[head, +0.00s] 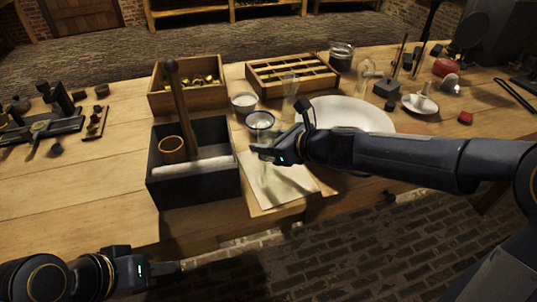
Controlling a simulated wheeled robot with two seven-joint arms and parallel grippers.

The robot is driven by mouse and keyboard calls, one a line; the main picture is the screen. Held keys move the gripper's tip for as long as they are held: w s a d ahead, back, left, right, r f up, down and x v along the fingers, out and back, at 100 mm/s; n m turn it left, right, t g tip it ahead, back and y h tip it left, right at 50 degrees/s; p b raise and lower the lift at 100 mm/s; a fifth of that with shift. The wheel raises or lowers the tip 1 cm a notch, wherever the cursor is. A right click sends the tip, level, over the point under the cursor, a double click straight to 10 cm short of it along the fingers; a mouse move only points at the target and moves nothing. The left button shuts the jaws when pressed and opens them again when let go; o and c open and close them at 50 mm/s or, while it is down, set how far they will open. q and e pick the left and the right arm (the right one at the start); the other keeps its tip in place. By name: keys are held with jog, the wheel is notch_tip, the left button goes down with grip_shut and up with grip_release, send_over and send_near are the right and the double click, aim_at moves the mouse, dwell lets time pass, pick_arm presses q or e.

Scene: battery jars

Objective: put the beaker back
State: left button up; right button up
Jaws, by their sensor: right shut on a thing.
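A small clear glass beaker (260,121) with a dark rim and something pale inside shows at the middle of the table, upright or nearly so. My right gripper (262,152) comes in from the right and is shut at the beaker's near side; the fingers hide its lower part, so I cannot tell whether its base touches anything. A pale sheet (268,188) lies below the gripper. My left gripper (170,267) is low at the left, in front of the table edge and away from the beaker; its finger gap is not clear.
A dark open box (193,187) with a wooden handle and a brown cup stands left of the beaker.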

jog(key=shift+w+f, duration=0.25)
jog(key=shift+f, duration=0.15)
jog(key=shift+w+f+b, duration=0.1)
jog(key=shift+f+b, duration=1.2)
jog(key=shift+f, duration=0.25)
jog(key=shift+f, duration=0.15)
jog(key=o, duration=1.1)
jog(key=shift+o, duration=0.2)
